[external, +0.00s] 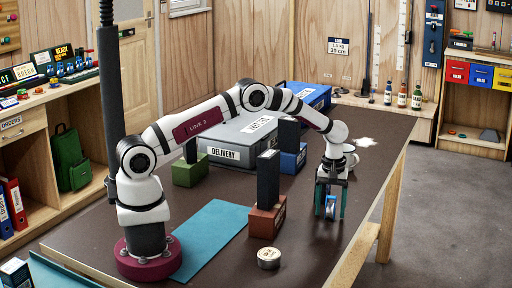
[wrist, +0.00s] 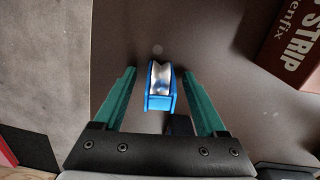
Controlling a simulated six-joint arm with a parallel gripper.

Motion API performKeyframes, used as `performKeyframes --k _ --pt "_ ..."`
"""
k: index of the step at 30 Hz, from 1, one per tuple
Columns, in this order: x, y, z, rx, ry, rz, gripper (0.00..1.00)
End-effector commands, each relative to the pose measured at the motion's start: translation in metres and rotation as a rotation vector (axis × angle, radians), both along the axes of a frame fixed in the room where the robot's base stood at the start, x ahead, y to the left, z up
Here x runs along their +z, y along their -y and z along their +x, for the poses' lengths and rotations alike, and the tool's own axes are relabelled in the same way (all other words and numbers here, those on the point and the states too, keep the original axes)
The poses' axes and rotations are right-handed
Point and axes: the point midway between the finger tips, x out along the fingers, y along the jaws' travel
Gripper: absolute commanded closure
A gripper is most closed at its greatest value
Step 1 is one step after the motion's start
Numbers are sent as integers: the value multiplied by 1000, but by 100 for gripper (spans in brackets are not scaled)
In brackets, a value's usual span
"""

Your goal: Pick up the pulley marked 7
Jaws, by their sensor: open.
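A blue pulley (wrist: 153,102) with a silvery grooved wheel is between the fingers of my gripper (wrist: 159,74) in the wrist view. Dark tabletop shows on both sides of it, so the fingers look apart from it. No number can be read on it. In the external view the blue pulley (external: 331,204) shows between the teal fingers of my gripper (external: 330,214), which points down near the table's right side. My gripper is open. A small dark part sits just below the pulley in the wrist view; I cannot tell what it is.
A red-brown box (external: 266,222) with a dark upright block stands left of my gripper; its lettered side (wrist: 294,45) shows in the wrist view. A round tin (external: 268,258) lies in front. A blue box (external: 292,161) and a white mug (external: 351,161) stand behind.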

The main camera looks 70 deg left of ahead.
Motion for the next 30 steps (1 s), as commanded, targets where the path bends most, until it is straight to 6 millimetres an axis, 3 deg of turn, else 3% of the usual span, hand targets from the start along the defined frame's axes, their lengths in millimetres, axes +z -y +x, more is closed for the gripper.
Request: performKeyframes --k 5,6,18,30 --pt "-1 0 0 -1 1 0 26" --pt "0 0 0 -1 1 0 30" --pt "0 0 0 -1 0 0 100" --pt "5 0 0 -1 1 0 100"
